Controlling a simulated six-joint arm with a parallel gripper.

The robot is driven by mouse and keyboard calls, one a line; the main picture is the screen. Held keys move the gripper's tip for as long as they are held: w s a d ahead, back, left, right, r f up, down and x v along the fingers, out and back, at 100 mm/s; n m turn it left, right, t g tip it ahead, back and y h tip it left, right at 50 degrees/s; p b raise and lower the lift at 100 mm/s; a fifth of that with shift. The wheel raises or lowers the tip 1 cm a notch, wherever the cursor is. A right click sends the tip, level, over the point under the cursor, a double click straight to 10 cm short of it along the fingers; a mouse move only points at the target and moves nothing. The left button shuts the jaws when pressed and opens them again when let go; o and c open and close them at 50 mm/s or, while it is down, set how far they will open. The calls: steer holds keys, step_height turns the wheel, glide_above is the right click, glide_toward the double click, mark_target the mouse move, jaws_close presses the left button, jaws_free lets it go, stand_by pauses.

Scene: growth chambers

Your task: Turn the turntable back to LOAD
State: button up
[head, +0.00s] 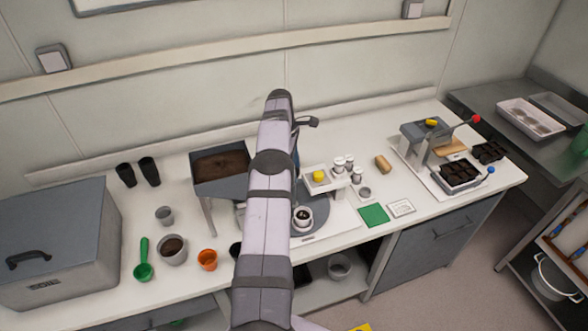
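The turntable (321,212) is a grey disc on a white base on the bench, near the middle of the head view. My arm stands in front of its left part. A small pale cup (302,218) with dark contents stands on the disc. A white station head with a yellow knob (318,176) rises just behind the disc. No LOAD mark can be read at this size. My gripper is hidden behind my arm, so its fingers and its distance from the disc cannot be seen.
Left of the turntable stand a soil hopper (220,165), an orange cup (207,260), a green scoop (143,262) and a grey bin (55,245). To its right are small white jars (345,165), a green mat (374,215) and a lever press (425,143).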

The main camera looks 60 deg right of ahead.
steer(key=shift+r, duration=2.75)
